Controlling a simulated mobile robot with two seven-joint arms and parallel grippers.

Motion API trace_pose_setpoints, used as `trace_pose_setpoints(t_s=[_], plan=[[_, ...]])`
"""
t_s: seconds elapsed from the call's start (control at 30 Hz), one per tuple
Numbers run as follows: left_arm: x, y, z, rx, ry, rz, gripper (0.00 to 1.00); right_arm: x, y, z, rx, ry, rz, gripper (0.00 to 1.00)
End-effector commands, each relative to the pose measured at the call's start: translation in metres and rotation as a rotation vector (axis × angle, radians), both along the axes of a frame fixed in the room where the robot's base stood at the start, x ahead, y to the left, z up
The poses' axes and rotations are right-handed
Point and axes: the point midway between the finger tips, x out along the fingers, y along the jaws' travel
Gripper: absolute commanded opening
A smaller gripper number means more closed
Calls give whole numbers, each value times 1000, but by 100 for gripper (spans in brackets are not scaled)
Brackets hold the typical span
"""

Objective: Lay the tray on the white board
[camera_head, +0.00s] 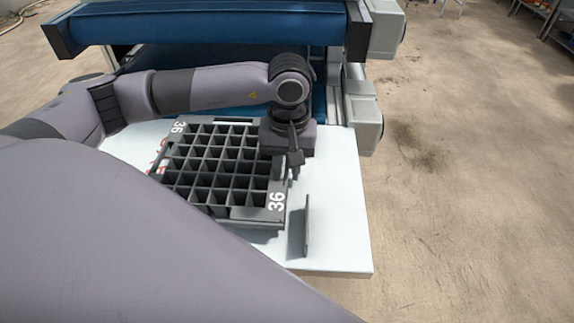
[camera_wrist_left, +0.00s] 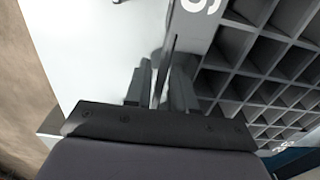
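The dark grey tray (camera_head: 275,217) has a grid of square cells and the number 36 on its rim. It lies flat over the white board (camera_head: 341,220); a narrow shadow runs along its near edge. My left gripper (camera_head: 295,172) points down at the tray's right edge. In the left wrist view the fingers (camera_wrist_left: 162,88) stand either side of the tray's thin edge wall (camera_wrist_left: 170,45), with a pale gap between one finger and the wall. The tray also shows there at right. The tray's near left part is hidden behind my arm. My right gripper is out of view.
A thin grey upright plate (camera_head: 306,226) stands on the white board just right of the tray's near corner. The blue machine (camera_head: 210,24) with a roller lies behind the board. The board's right side is clear. Bare concrete floor (camera_head: 470,200) lies to the right.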

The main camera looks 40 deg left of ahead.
Motion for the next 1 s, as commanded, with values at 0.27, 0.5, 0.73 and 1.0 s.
trace_pose_setpoints(t_s=[0.27,0.5,0.73,1.0], plan=[[0,0,1,0,0,0,38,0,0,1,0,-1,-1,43],[1,-1,17,-1,-4,-1,38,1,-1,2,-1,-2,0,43],[2,-1,66,0,-5,-1,38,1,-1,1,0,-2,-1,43],[2,-2,112,0,-1,-2,38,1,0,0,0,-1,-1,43]])
